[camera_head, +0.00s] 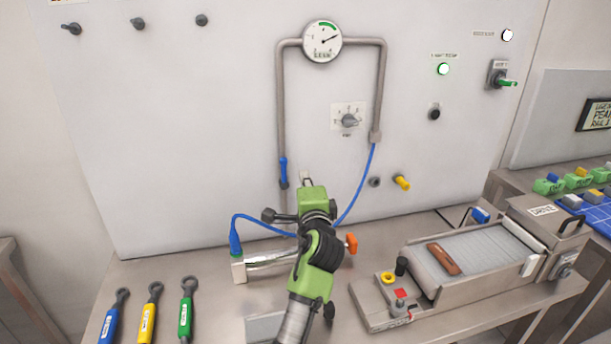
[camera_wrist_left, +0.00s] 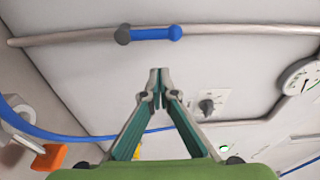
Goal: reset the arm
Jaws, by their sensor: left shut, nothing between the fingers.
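My left arm rises from the bottom middle of the head view, its green gripper body in front of the grey panel (camera_head: 200,120). My left gripper (camera_head: 306,177) points at the panel, below the gauge. In the left wrist view its fingers meet at the tips (camera_wrist_left: 157,78), shut and empty. The blue valve handle (camera_head: 283,170) on the left pipe is just left of the gripper; it also shows in the left wrist view (camera_wrist_left: 157,33), apart from the fingertips. My right gripper is not in view.
A gauge (camera_head: 322,41) and a rotary knob (camera_head: 349,121) are on the panel. A blue hose (camera_head: 357,188) runs behind my arm to a metal cylinder (camera_head: 265,259). A conveyor (camera_head: 470,262) carrying a brown piece (camera_head: 443,259) stands right. Coloured tools (camera_head: 150,312) lie front left.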

